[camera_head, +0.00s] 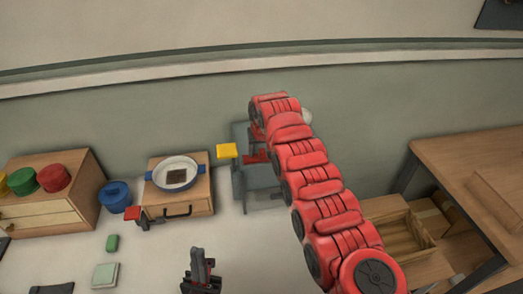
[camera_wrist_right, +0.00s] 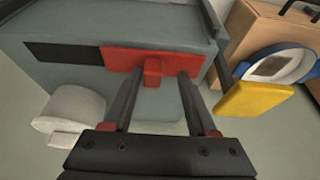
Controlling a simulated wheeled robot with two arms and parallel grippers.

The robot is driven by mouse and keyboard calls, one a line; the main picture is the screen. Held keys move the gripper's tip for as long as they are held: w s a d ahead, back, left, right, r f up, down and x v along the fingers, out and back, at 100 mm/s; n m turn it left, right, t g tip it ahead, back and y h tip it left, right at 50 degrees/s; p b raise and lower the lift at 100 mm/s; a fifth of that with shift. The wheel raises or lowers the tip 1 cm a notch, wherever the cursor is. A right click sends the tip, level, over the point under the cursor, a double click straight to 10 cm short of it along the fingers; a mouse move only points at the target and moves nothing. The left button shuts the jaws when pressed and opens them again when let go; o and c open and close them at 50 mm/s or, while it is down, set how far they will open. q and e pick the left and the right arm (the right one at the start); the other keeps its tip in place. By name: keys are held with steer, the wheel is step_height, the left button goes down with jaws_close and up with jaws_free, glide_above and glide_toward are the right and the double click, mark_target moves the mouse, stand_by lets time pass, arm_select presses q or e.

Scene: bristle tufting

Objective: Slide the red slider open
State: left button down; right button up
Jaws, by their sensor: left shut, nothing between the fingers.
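The red slider (camera_wrist_right: 122,57) is a flat red plate with a small red knob (camera_wrist_right: 152,71). It sits at the right end of a dark slot (camera_wrist_right: 62,53) in the front of a grey box (camera_wrist_right: 100,22), which stands against the wall in the head view (camera_head: 262,178). My right gripper (camera_wrist_right: 157,80) is open, its two fingers on either side of the knob with gaps visible. In the head view my red right arm hides part of the box. My left gripper (camera_head: 201,270) is shut and empty at the bottom of the head view, away from the box.
A yellow block (camera_wrist_right: 254,100) sticks out beside the box's right side in the wrist view. A white roll-like object (camera_wrist_right: 72,110) is below the slot. A wooden drawer unit with a pan (camera_head: 177,172) and a blue pot (camera_head: 115,196) stand left in the head view.

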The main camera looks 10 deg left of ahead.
steer(key=shift+w+d, duration=0.1)
steer(key=shift+d, duration=0.2)
steer(key=shift+b+v, duration=0.7)
steer(key=shift+v, duration=0.2)
steer(key=b+v, duration=0.5)
steer(key=v, duration=1)
steer(key=shift+r, duration=0.25)
steer(key=shift+a, duration=0.1)
